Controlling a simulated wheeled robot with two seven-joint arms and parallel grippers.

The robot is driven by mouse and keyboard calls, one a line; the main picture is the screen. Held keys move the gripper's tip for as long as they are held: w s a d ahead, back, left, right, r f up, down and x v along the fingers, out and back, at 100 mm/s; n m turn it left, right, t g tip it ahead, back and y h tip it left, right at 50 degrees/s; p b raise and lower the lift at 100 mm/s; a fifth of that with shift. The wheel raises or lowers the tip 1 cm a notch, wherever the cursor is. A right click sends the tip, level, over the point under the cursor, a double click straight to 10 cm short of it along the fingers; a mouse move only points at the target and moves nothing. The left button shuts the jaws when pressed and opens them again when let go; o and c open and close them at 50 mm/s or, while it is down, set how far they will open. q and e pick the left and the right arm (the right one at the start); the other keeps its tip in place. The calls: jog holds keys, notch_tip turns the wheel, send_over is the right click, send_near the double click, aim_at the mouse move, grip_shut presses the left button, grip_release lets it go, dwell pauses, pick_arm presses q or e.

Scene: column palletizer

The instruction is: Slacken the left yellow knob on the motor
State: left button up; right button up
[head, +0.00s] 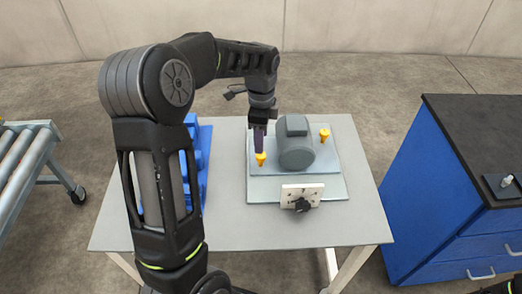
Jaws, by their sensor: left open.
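The grey motor (296,146) sits on a light metal plate (325,172) on the table. The left yellow knob (261,159) stands on the plate to the left of the motor. A second yellow knob (324,134) stands to the right of the motor. My left gripper (259,148) points down directly at the left knob, with its fingertips at or just above the knob's top. It is open; whether the fingers touch the knob cannot be made out.
A white block with a black knob (302,197) stands at the plate's front edge. A blue part (203,150) lies on the grey table (225,220) behind my left arm. A blue cabinet (440,190) stands at right, a roller conveyor (22,150) at left. The table's front is clear.

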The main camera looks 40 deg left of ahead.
aim_at(261, 160)
pick_arm(q)
notch_tip(261, 160, down, 6)
jog(key=shift+f, duration=0.25)
grip_shut()
dwell(0.6)
